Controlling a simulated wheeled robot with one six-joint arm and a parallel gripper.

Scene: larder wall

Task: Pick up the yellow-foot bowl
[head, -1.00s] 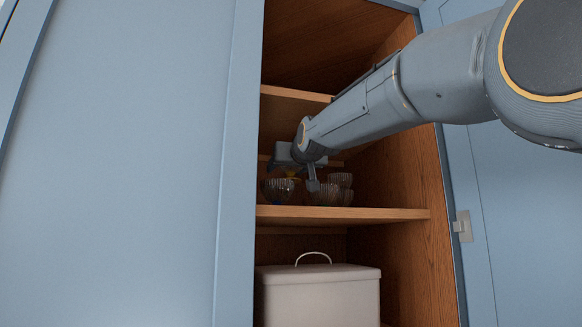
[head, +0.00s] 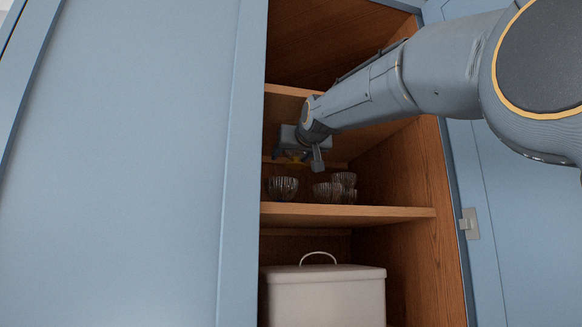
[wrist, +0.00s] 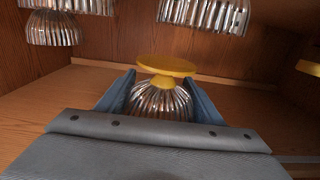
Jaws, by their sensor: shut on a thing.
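My gripper (wrist: 165,90) is shut on the yellow-foot bowl, with a blue finger on each side of it. The bowl's ribbed clear body (wrist: 160,102) shows between the fingers in the wrist view, and its round yellow foot (wrist: 166,65) faces the top of that picture. In the head view my gripper (head: 298,158) is above the shelf, and a patch of yellow (head: 295,160) shows between its fingers. The rest of the held bowl is hard to make out there.
Several clear ribbed bowls stand on the shelf (head: 345,212): one (head: 283,188) below my gripper, others (head: 323,192) to its right. Another shelf edge (head: 285,90) lies above. The cabinet's side wall (head: 400,170) is at right. A lidded white box (head: 325,295) stands below.

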